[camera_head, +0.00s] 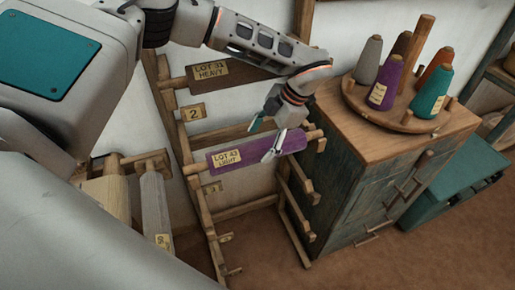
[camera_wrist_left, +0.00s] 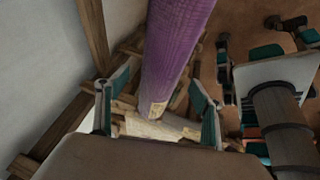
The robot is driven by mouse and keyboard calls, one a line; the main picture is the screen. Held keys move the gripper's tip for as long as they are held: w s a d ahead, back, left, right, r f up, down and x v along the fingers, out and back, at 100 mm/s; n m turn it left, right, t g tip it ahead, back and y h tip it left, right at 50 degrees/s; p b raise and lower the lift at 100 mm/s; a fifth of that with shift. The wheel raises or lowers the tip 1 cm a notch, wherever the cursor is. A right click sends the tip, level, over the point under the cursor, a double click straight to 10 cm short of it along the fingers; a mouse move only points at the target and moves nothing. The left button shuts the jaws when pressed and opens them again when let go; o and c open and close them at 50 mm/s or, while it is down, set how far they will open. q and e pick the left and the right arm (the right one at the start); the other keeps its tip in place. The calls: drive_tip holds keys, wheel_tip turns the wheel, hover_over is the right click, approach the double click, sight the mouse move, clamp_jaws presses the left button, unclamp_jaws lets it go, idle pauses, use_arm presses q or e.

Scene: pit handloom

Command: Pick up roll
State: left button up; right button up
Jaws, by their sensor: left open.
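The purple roll (camera_head: 256,148) with a "LOT 43 LIGHT" label lies across a wooden rack (camera_head: 203,200), its bare wooden end showing at the right. My left gripper (camera_head: 262,142) is open at the right part of the roll, with one finger on each side of it in the head view. In the left wrist view the purple roll (camera_wrist_left: 172,50) runs between the two spread fingers of the left gripper (camera_wrist_left: 161,88). Whether a finger touches the roll cannot be told. My right gripper is not seen.
A brown roll (camera_head: 232,74) labelled "LOT 31 HEAVY" lies on the rack above. Pale rolls (camera_head: 154,205) are at the left, partly behind my arm. Close on the right stands a cabinet (camera_head: 350,170) with a round cone stand (camera_head: 390,117). A teal bench (camera_head: 455,175) is beyond it.

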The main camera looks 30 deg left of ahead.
sight(256, 151)
use_arm(q)
drive_tip(key=x, duration=0.5)
drive_tip(key=shift+w+d+f+p, duration=0.15)
drive_tip(key=shift+f+p, duration=0.05)
drive_tip(key=shift+p, duration=0.15)
drive_tip(key=c, duration=1.8)
